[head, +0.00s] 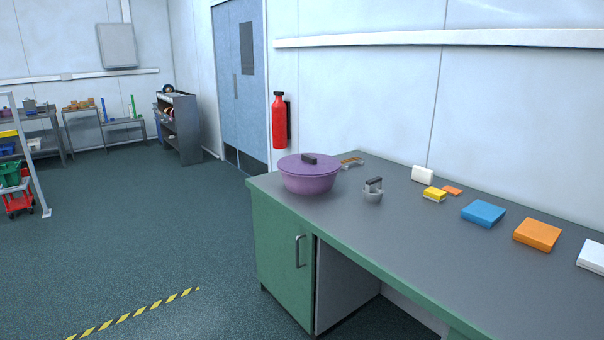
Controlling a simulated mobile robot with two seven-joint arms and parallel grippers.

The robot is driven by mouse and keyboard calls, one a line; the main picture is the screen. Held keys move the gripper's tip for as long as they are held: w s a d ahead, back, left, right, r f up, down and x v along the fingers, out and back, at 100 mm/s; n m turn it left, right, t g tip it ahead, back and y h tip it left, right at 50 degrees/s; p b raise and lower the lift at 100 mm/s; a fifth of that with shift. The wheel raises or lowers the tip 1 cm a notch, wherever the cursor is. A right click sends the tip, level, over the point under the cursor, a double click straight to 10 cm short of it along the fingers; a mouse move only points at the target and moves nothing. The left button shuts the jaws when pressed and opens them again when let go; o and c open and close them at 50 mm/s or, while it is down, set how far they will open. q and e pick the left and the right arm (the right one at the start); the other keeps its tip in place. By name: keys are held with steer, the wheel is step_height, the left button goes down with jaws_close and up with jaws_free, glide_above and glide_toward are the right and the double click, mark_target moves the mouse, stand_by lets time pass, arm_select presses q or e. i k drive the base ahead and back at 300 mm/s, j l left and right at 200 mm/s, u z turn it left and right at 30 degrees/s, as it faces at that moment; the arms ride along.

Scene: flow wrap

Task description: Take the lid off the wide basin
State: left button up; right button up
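A wide purple basin (309,183) stands near the left end of the workbench in the head view. A purple lid (292,163) with a dark handle (309,159) on top lies on the basin and covers its opening. The inside of the basin is hidden by the lid. Neither of my grippers shows in the head view.
The floor (150,225) left of the bench is clear.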

mark_target(302, 164)
steer(key=i+j+u, duration=0.35)
steer(key=i, duration=0.3)
steer(key=i+j+u, duration=0.35)
steer(key=i, duration=0.35)
steer(key=i+u, duration=0.3)
steer(key=i, duration=0.4)
steer(key=i+j+z, duration=0.1)
steer(key=i+z, duration=0.2)
steer(key=i+j+z, duration=0.3)
steer(key=i, duration=0.2)
steer(key=i+j+z, duration=0.3)
steer(key=i+l, duration=0.1)
